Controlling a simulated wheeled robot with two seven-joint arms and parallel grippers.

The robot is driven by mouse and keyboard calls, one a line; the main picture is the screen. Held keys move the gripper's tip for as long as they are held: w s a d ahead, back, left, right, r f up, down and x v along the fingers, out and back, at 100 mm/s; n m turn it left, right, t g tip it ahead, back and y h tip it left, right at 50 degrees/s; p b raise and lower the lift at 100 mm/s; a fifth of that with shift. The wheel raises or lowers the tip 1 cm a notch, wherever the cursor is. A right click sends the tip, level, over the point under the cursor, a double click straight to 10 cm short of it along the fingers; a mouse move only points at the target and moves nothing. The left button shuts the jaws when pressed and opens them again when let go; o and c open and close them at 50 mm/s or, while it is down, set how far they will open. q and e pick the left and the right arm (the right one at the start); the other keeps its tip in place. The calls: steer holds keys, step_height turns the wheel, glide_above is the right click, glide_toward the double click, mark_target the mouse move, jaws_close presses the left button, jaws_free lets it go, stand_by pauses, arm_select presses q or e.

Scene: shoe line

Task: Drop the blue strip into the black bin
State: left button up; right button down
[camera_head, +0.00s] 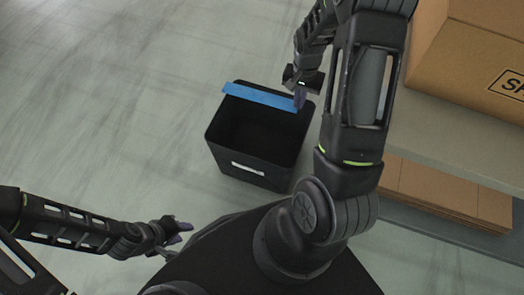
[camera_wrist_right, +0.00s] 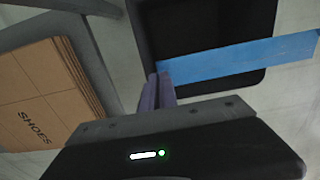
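The blue strip (camera_head: 259,96) is long, flat and straight. In the head view it lies across the view of the far side of the black bin (camera_head: 254,168), its left end reaching past the rim. My right gripper (camera_head: 300,97) is shut on the strip's right end and holds it over the bin. In the right wrist view the strip (camera_wrist_right: 240,62) runs rightward from the purple fingertips (camera_wrist_right: 158,90), with the dark bin (camera_wrist_right: 207,22) behind it. My left gripper (camera_head: 184,231) is low at the left, empty and away from the bin; its finger gap is too small to judge.
A cardboard box (camera_head: 470,62) stands on a shelf (camera_head: 440,130) at the right. Flat brown cardboard (camera_head: 440,190) lies on a lower level; the wrist view shows cardboard marked SHOES (camera_wrist_right: 40,95). The floor left of the bin is clear.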

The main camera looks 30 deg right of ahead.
arm_select(q)
steer(key=shift+f, duration=0.3)
arm_select(e)
steer(key=shift+s+d+f, duration=0.2)
steer(key=shift+d+f, duration=0.05)
steer(key=shift+f, duration=0.1)
arm_select(q)
steer(key=shift+f, duration=0.1)
arm_select(e)
steer(key=shift+f, duration=0.1)
